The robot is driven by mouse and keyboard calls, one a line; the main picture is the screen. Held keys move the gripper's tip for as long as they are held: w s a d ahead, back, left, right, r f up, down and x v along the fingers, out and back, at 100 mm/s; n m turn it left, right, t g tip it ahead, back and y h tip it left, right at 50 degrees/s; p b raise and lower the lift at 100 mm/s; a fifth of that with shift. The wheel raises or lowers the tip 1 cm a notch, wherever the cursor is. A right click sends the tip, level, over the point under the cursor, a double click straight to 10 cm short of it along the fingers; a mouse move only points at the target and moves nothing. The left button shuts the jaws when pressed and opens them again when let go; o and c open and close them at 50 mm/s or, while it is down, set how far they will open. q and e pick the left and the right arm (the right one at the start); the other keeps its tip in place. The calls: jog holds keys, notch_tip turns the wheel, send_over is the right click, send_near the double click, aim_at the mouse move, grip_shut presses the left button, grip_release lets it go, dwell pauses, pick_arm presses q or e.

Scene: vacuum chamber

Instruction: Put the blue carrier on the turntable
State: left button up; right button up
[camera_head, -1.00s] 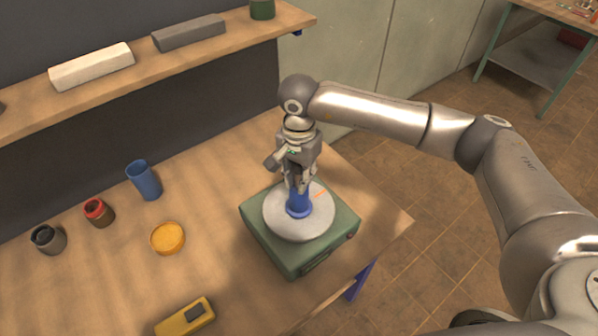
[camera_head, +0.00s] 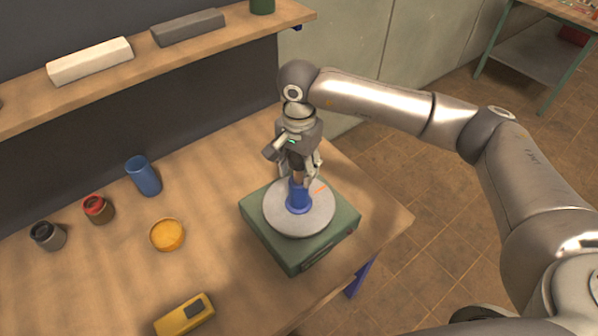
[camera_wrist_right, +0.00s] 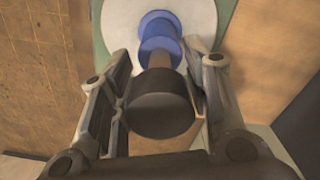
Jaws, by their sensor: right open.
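The blue carrier (camera_head: 298,200) stands upright on the pale round disc of the turntable (camera_head: 275,213), near its middle. In the right wrist view the carrier (camera_wrist_right: 159,28) is a blue flanged spool with a brownish stem and a dark round top (camera_wrist_right: 160,106). My right gripper (camera_head: 299,174) is directly above the carrier, pointing down. Its fingers are open, one on each side of the dark top and stem. In the wrist view the right finger is close to the top; contact is unclear. My left gripper is not in view.
The turntable's green base (camera_head: 292,250) sits near the table's right edge. Left of it are a blue cup (camera_head: 144,177), a yellow-orange round dish (camera_head: 167,235), a red-topped jar (camera_head: 98,209), a dark jar (camera_head: 47,236) and a yellow device (camera_head: 184,315). A shelf (camera_head: 130,85) runs behind.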

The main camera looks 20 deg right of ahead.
notch_tip(320, 180, up, 10)
jog(key=b, duration=0.3)
jog(key=shift+f, duration=0.2)
jog(key=shift+r, duration=0.45)
